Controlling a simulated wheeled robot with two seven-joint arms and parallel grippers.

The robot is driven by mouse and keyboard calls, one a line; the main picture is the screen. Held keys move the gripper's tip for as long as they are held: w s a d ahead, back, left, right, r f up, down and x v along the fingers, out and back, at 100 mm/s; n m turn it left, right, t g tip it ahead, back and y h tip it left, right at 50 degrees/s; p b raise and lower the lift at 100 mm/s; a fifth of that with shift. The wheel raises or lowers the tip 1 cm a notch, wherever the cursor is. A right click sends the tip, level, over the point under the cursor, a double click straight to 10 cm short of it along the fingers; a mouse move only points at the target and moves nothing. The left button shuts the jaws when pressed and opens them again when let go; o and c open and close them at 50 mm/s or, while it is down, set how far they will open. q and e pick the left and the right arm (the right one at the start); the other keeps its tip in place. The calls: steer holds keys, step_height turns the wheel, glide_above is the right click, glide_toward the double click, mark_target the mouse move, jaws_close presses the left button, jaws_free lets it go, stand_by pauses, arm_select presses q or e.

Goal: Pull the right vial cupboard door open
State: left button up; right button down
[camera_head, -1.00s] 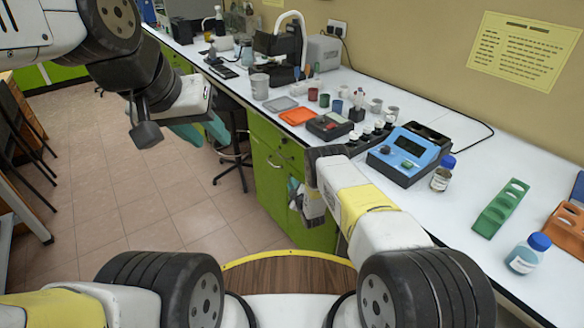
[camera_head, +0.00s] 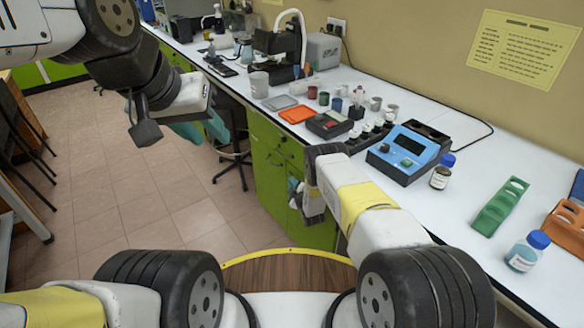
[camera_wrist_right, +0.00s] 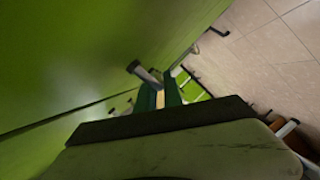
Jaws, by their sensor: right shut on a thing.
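The green cupboard (camera_head: 268,165) stands under the white bench. Its right door (camera_head: 319,236) is partly hidden behind my right arm. My right gripper (camera_head: 294,191) is low against the cupboard front. In the right wrist view, its green fingers (camera_wrist_right: 160,97) are shut beside the green door face (camera_wrist_right: 75,60), at a grey bar handle (camera_wrist_right: 145,73). The exact contact is hard to see. I cannot make out a clear gap at the door's edge. My left gripper (camera_head: 203,129) hangs over the floor, empty, with its teal fingers apart.
The bench (camera_head: 470,195) carries a blue instrument (camera_head: 408,150), a blue-capped bottle (camera_head: 525,251), a green rack (camera_head: 500,206) and several cups. A black stool (camera_head: 236,160) stands left of the cupboard. The tiled floor (camera_head: 150,205) in front is mostly clear.

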steer(key=shift+s+a+f, duration=0.1)
steer(key=shift+s+f, duration=0.15)
steer(key=shift+s, duration=0.05)
stand_by(0.5)
